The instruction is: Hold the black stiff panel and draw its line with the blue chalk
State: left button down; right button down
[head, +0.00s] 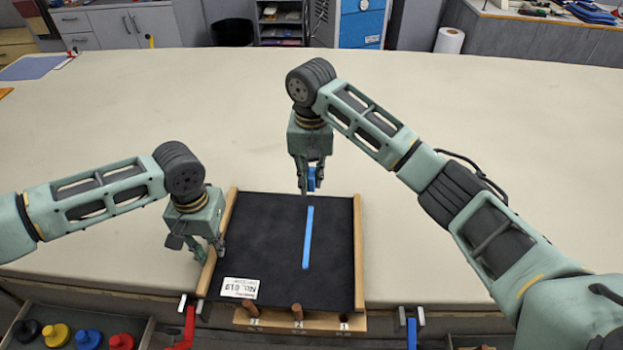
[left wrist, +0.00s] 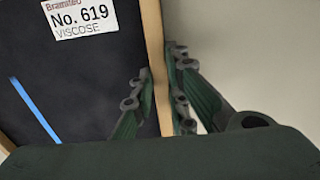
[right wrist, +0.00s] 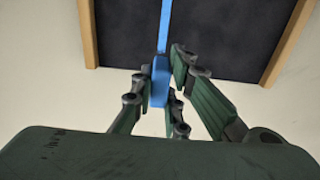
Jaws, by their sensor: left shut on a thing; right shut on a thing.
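The black stiff panel (head: 265,240) lies at the table's front edge, with light wooden strips on both sides and a white label (head: 240,288) reading No. 619. A straight blue line (head: 308,237) runs lengthwise on it, right of its middle. My left gripper (head: 209,254) is shut on the panel's left wooden strip, also seen between the fingers in the left wrist view (left wrist: 155,60). My right gripper (head: 311,186) is shut on the blue chalk (right wrist: 160,82), around the panel's far edge, in line with the blue line. Whether the chalk touches the panel cannot be told.
A wooden rack (head: 270,321) with numbered pegs sits at the panel's near edge. A tray (head: 140,334) with coloured knobs is at the lower left, beside a red handle (head: 188,330). The cloth table (head: 450,110) is clear beyond the panel. A paper roll (head: 449,40) stands far right.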

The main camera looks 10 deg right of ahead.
pick_arm(q)
jog(key=c, duration=1.6)
grip_release()
jog(key=shift+c, duration=0.2)
notch_tip(320, 180, up, 12)
